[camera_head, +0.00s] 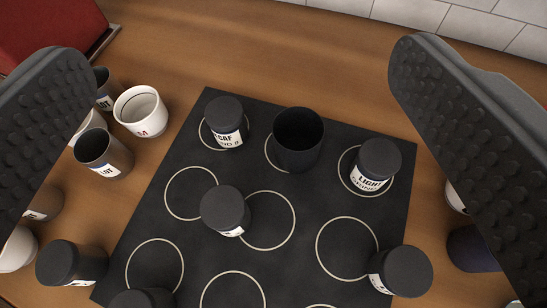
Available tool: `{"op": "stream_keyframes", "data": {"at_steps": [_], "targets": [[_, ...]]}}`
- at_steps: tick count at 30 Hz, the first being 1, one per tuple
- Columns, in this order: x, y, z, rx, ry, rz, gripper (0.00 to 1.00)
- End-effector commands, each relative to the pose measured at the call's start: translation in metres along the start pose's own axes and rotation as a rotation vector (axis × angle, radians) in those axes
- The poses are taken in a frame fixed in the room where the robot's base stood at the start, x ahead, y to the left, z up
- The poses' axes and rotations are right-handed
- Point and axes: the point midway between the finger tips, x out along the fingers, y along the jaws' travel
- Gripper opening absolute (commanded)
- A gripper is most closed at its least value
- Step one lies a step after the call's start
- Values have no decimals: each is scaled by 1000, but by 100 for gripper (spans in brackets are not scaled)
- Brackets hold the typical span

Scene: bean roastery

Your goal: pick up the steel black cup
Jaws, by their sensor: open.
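My gripper (240,65) is open and empty, with one dark studded finger at each side of the picture. Between the fingers, an open, plain black cup (298,140) stands upright in the back middle ring of the black mat (200,245). No label shows on it, and its inside is dark. At the left, off the mat, an open dark cup (103,155) with a white label stands on the wood. I cannot tell from the surface which of them is steel. Neither finger appears to touch a cup.
Closed black canisters with white labels stand on the mat, including one left of the black cup (225,122), one right (376,168) and one in front (226,210). White cups (141,111) crowd the left. Bare wood (290,60) lies behind the mat, before a tiled wall (420,15).

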Motion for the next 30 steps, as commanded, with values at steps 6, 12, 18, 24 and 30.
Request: {"op": "stream_keyframes", "data": {"at_steps": [6, 12, 18, 24, 30], "targets": [[70, 18, 132, 13, -56, 76, 89], [86, 32, 184, 2, -69, 128, 89], [96, 35, 192, -2, -69, 138, 89], [116, 39, 195, 0, -71, 138, 89], [143, 42, 196, 1, -71, 137, 89]]}}
